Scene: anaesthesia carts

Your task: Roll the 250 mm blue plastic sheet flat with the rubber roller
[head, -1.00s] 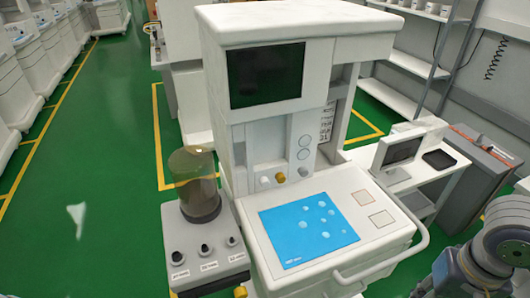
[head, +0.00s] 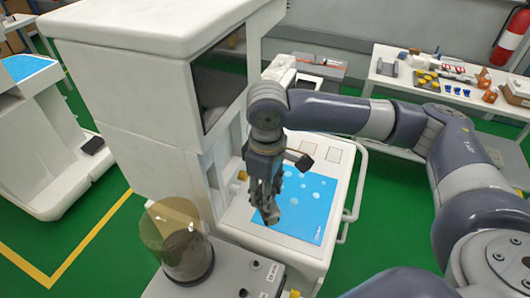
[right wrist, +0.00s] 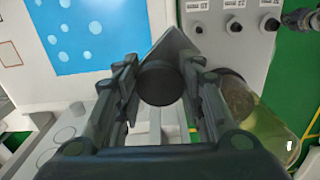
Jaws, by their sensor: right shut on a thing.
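The blue plastic sheet (head: 318,190) lies on the white worktop of the anaesthesia cart (head: 345,185), with several pale round spots like bubbles on it. It also shows in the right wrist view (right wrist: 112,30), at upper left. My right gripper (head: 266,208) hangs over the sheet's near left part, fingers down. It is shut on the rubber roller (right wrist: 160,84), seen as a dark round end with a grey wedge-shaped part beyond it between the fingers. The fingers hide much of the roller. I cannot tell if it touches the sheet. My left gripper is not in view.
An amber transparent canister (head: 178,238) stands beside the worktop, near a panel with black knobs. The cart's tall body (head: 140,110) rises left of the sheet. A white handrail (head: 352,200) edges the worktop. A bench (head: 390,75) with small items stands behind.

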